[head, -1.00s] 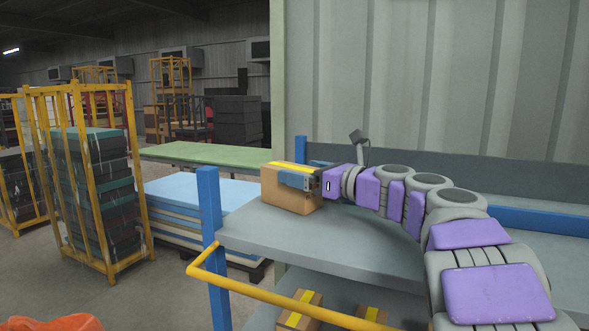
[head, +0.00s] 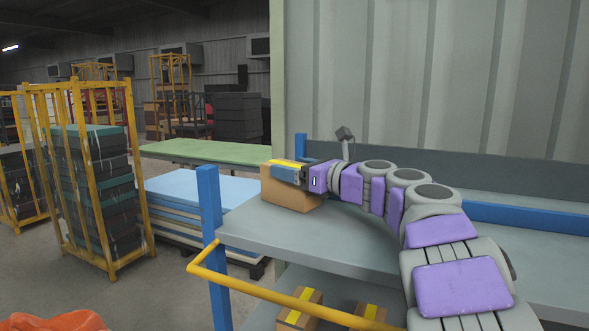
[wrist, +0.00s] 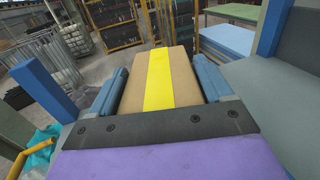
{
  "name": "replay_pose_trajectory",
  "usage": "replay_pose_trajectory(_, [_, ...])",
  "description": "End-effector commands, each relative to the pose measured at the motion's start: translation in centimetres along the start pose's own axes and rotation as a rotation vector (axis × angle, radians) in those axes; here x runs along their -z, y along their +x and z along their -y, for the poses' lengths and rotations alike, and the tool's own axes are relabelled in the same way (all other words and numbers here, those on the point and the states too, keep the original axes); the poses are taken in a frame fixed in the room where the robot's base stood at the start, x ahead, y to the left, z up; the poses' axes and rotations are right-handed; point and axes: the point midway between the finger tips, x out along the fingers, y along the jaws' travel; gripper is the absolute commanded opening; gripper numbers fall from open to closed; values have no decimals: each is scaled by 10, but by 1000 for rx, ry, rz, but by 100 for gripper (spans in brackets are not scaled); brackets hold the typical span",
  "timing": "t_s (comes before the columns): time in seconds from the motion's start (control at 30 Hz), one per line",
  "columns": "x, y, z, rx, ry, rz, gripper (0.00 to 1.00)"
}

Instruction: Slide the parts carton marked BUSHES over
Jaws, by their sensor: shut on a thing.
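A brown cardboard carton (head: 288,196) with a yellow stripe along its top sits on the left part of the grey upper shelf (head: 335,240). No BUSHES lettering is readable on it. My gripper (head: 286,173) is shut on the upper part of this carton, reaching in from the right. In the wrist view, the carton (wrist: 184,82) lies between the two blue fingers of my gripper (wrist: 162,82), one finger along each side. The far finger is hidden in the head view.
A blue post (head: 210,200) and yellow rail (head: 300,302) border the shelf's left front. Striped cartons (head: 299,310) sit on the lower shelf. A grey back panel (head: 420,178) stands behind. The shelf in front of the carton is clear.

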Motion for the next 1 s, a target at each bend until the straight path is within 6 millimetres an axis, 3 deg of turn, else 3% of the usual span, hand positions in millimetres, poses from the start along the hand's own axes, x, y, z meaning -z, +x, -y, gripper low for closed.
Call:
replay_pose_trajectory(0.3, [0, 0, 0, 1, 0, 0, 37])
replay_pose_trajectory(0.57, [-1, -6, 4, 1, 1, 1, 36])
replay_pose_trajectory(1.0, [-1, -41, 28, 8, 4, 4, 37])
